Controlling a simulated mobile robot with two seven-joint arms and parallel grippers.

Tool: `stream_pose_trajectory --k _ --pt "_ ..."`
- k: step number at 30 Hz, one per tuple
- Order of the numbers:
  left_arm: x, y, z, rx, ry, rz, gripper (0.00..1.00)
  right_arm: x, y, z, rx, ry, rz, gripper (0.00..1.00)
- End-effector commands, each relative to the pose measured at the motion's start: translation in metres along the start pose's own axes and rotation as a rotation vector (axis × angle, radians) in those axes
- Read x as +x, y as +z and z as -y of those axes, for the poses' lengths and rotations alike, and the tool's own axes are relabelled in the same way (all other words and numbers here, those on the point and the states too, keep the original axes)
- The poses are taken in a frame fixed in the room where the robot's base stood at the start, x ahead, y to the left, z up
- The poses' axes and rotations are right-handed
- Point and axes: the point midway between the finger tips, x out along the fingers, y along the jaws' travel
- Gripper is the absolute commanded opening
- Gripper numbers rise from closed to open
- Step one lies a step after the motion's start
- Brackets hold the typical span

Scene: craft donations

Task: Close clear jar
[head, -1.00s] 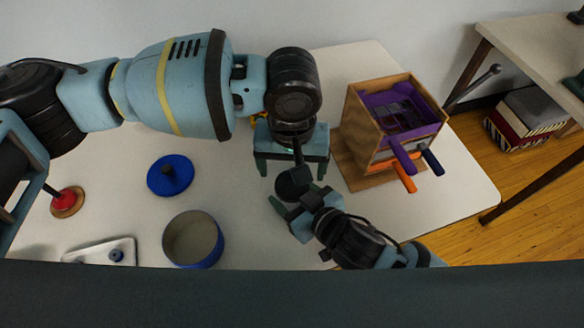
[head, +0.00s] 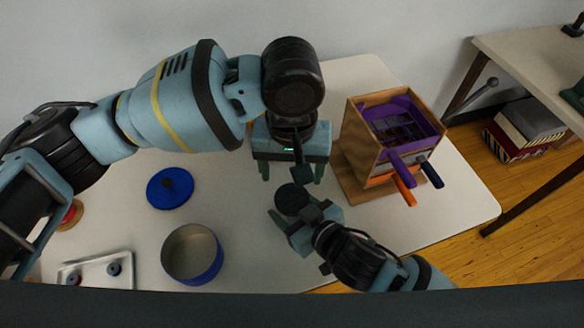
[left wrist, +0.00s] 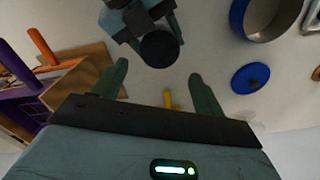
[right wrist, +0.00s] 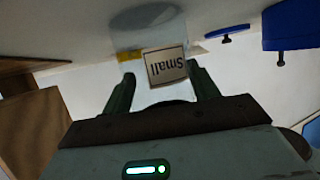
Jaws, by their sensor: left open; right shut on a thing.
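The clear jar's dark round lid (head: 291,199) shows at the tips of my right gripper (head: 290,212). It also shows as a black disc in the left wrist view (left wrist: 159,49). My right gripper is shut around the jar below that disc. The clear walls are hard to make out, and I cannot tell how tightly the lid sits. My left gripper (head: 291,176) is open and empty, just behind and apart from the lid.
A wooden box with purple and orange parts (head: 360,150) stands to the right. A blue pot (head: 207,277), a blue lid (head: 171,201) and a grey tray (head: 85,266) are on the left. A small yellow thing (left wrist: 168,99) lies near the left fingers.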

Motion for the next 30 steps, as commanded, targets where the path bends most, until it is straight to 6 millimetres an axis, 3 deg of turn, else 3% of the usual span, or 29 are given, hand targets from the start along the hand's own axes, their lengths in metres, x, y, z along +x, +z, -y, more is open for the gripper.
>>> stream_pose_trajectory --k 8,21,30 --pt "0.014 0.0 0.0 0.0 -0.001 0.001 0.71 0.0 0.0 0.0 0.0 0.0 0.0 0.0" --pt "0.071 0.0 0.0 0.0 -0.001 0.0 0.71 0.0 0.0 0.0 0.0 0.0 0.0 0.0" --pt "0.081 0.0 0.0 0.0 0.001 0.0 0.71 0.0 0.0 0.0 0.0 0.0 0.0 0.0"
